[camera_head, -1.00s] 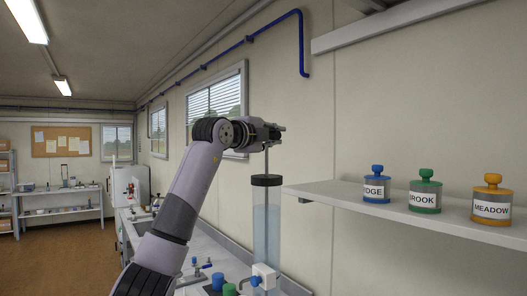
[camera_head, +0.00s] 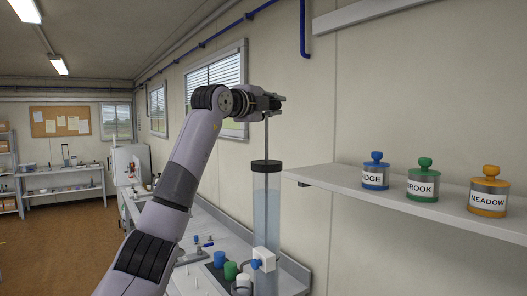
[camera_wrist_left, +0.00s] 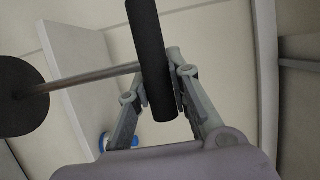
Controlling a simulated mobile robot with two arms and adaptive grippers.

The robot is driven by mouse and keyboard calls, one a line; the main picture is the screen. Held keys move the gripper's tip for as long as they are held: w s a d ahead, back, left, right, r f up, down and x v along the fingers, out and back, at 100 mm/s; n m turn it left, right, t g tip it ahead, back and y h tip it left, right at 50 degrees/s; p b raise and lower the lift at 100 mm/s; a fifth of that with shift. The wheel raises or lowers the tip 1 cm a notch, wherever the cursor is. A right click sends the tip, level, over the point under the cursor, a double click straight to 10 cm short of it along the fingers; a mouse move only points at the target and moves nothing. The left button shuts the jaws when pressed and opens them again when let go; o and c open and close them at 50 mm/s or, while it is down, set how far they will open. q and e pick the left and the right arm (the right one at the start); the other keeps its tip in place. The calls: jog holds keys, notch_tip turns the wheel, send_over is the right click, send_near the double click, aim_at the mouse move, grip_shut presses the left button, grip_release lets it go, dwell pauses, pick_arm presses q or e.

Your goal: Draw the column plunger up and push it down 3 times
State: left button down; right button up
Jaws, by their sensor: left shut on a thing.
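The clear column (camera_head: 266,205) stands upright on the bench, with a black cap (camera_head: 267,166) and pale blue contents. A thin plunger rod (camera_head: 267,140) rises out of the cap. My left gripper (camera_head: 272,103) is above the column, at the top of the rod. In the left wrist view, my left gripper (camera_wrist_left: 160,92) is shut on the black plunger handle (camera_wrist_left: 147,35), with a finger on either side. The rod (camera_wrist_left: 95,79) runs from the handle to the dark round cap (camera_wrist_left: 20,97). My right gripper is not in view.
A wall shelf (camera_head: 400,200) right of the column holds blue (camera_head: 375,172), green (camera_head: 422,181) and orange-lidded (camera_head: 489,191) jars. A white valve block (camera_head: 263,259) is at the column's lower part. Blue (camera_head: 219,259) and green (camera_head: 230,270) caps are beside it on the bench.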

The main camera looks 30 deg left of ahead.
pick_arm(q)
notch_tip(320, 180, down, 11)
jog(key=b, duration=0.8)
jog(key=shift+b, duration=0.3)
jog(key=shift+r, duration=0.1)
notch_tip(320, 180, up, 12)
jog(key=p, duration=1)
jog(key=shift+r+p, duration=0.15)
jog(key=shift+p, duration=0.25)
